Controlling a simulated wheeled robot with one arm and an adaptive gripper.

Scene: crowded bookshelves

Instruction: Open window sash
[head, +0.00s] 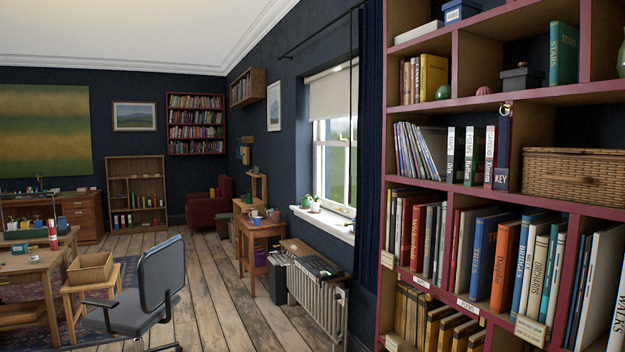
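The sash window (335,145) is in the right wall, past the near bookshelf, and I see it at a steep slant. It has a white frame with glazing bars, and a pale blind (330,95) covers its upper part. Greenery shows through the lower glass. I cannot tell from here whether the lower sash is raised. The white sill (325,222) holds small pots and a few small items. A dark blue curtain (370,140) hangs at the near side. My gripper is not in view.
A red bookshelf (452,75) full of books fills the right side. A radiator (316,300) stands under the window. A grey office chair (150,290), a stool with a basket (90,268) and desks are at the left. Bare wooden floor (215,285) lies between.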

